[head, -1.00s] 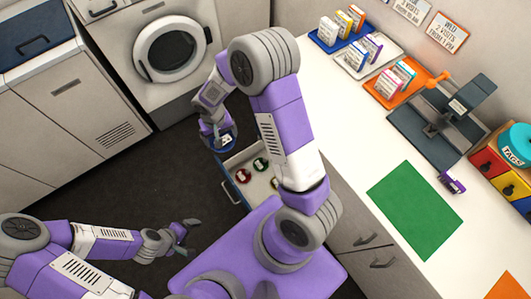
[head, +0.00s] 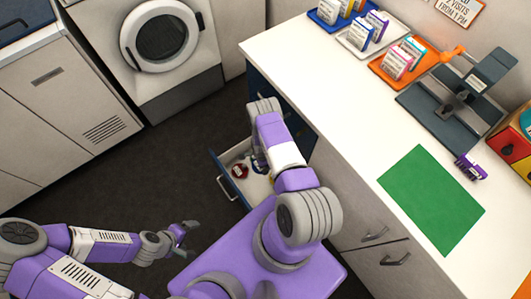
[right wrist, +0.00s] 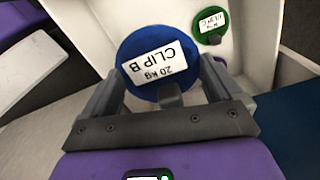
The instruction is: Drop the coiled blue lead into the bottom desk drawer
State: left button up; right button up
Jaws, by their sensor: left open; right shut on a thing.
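My right gripper (right wrist: 160,82) is shut on the coiled blue lead (right wrist: 150,38), a round blue disc with a white label reading "20 kg CLIP B". It holds the lead over the white inside of the open bottom drawer (head: 226,181). A green disc labelled "CLIP C" (right wrist: 210,26) lies in the drawer beyond it. In the head view my right arm hides the blue lead and most of the right gripper. My left gripper (head: 184,236) is open and empty above the floor, left of the drawer.
The white desk top (head: 330,120) overhangs the drawer side, with a green mat (head: 430,198) and coloured trays on it. A washing machine (head: 165,40) and cabinets stand at the back left. The dark floor (head: 120,185) left of the drawer is clear.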

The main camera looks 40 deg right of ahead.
jog(key=b, duration=0.6)
send_near(262, 180)
jog(key=shift+f+b, duration=0.8)
jog(key=shift+b, duration=0.45)
jog(key=shift+r, duration=0.1)
jog(key=shift+f, duration=0.6)
jog(key=o, duration=0.9)
jog(key=shift+c, duration=0.2)
jog(key=shift+r, duration=0.1)
